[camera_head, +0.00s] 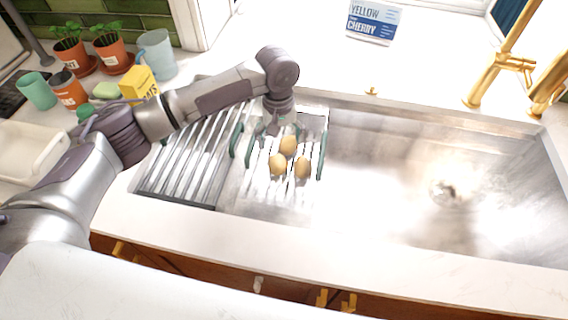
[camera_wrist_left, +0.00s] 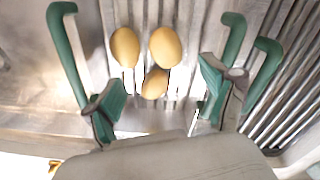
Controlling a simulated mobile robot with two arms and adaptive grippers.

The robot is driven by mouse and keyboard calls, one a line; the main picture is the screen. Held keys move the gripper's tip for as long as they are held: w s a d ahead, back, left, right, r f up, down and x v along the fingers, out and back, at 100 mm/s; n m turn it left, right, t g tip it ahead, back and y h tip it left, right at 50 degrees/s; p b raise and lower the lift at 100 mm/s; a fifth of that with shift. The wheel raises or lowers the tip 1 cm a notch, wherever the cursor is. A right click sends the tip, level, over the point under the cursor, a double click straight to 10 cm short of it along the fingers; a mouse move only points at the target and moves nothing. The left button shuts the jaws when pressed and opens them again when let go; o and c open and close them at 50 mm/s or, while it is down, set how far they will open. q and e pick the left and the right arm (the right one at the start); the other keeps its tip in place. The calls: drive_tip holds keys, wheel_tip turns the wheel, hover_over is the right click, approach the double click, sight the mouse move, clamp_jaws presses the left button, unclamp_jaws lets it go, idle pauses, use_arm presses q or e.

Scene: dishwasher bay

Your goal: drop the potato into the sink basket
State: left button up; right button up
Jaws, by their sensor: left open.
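The sink basket (camera_head: 255,192) is a metal rack with green handles, set across the sink's left part. Three tan potatoes sit close together over its slats: a far one (camera_head: 288,144), a left one (camera_head: 277,165) and a right one (camera_head: 302,168). My left gripper (camera_head: 273,127) is above the basket, just behind the far potato. In the left wrist view its two fingers are spread wide, and the nearest potato (camera_wrist_left: 155,83) shows between them, its near edge close to the palm. I cannot tell how far above it the fingers are. My right gripper is not in view.
A ribbed drainer (camera_head: 185,165) lies left of the basket; the open steel basin (camera_head: 400,165) is right of it. A gold tap (camera_head: 497,70) stands at the back right. Potted plants (camera_head: 112,52), a blue pitcher (camera_head: 156,54) and a yellow box (camera_head: 139,84) stand behind my left arm.

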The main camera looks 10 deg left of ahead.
use_arm(q)
wheel_tip(320, 180, up, 12)
drive_tip(key=shift+a, duration=0.15)
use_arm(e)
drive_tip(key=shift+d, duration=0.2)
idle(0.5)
